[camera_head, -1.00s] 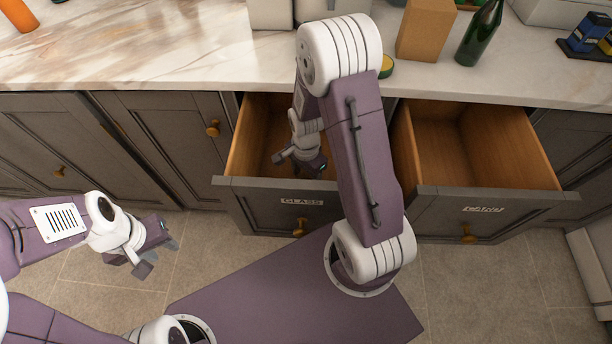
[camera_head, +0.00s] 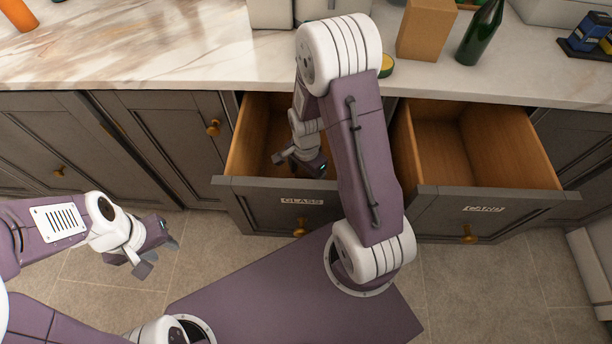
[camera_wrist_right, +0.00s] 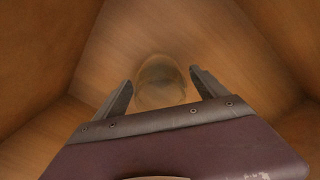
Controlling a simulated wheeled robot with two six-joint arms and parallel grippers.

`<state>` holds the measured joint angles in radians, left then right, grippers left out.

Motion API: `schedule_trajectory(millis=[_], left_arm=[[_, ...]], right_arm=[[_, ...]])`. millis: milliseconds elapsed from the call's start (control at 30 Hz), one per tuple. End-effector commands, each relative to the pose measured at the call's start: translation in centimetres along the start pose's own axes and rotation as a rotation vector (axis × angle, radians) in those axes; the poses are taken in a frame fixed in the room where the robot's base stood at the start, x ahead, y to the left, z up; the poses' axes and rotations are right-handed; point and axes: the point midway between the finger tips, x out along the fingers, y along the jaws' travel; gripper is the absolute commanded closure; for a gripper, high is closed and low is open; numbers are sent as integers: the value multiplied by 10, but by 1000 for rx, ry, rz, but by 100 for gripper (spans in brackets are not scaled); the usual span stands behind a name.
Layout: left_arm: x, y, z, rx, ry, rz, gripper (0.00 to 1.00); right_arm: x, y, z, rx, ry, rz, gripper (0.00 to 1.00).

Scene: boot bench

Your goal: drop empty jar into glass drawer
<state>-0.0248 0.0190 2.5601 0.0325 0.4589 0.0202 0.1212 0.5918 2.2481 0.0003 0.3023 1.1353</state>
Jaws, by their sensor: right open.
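The empty jar (camera_wrist_right: 160,90) is clear glass and shows in the right wrist view, between and just beyond the fingertips, over the wooden drawer floor. I cannot tell whether it rests on the floor. My right gripper (camera_wrist_right: 161,80) is open, with a gap on each side of the jar. In the head view my right gripper (camera_head: 300,168) is down inside the open glass drawer (camera_head: 262,197), and the jar cannot be made out there. My left gripper (camera_head: 158,257) is open and empty over the floor at left, apart from the drawers.
A second open drawer (camera_head: 484,205) to the right looks empty. A green bottle (camera_head: 481,32), a brown box (camera_head: 426,28) and a round lid-like item (camera_head: 387,67) stand on the marble counter (camera_head: 140,45) above. The counter's left part is mostly clear.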

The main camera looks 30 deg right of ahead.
Motion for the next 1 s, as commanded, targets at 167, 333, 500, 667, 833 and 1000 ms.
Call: schedule_trajectory(millis=[167, 333, 500, 667, 833, 1000], left_arm=[[-25, 0, -3, 0, 0, 0, 64], [-39, 1, -4, 0, 0, 0, 64], [-46, 1, -5, 0, 0, 0, 64], [-46, 1, -5, 0, 0, 0, 64], [-46, 1, -5, 0, 0, 0, 64], [-46, 1, -5, 0, 0, 0, 64]], right_arm=[[-54, -1, -1, 0, 3, -6, 17], [-96, -1, -1, 0, 3, -6, 17], [-119, -1, 0, 0, 2, -3, 17], [-123, 0, 0, 0, 0, 0, 17], [-122, 0, 0, 0, 0, 0, 17], [-122, 0, 0, 0, 0, -1, 17]])
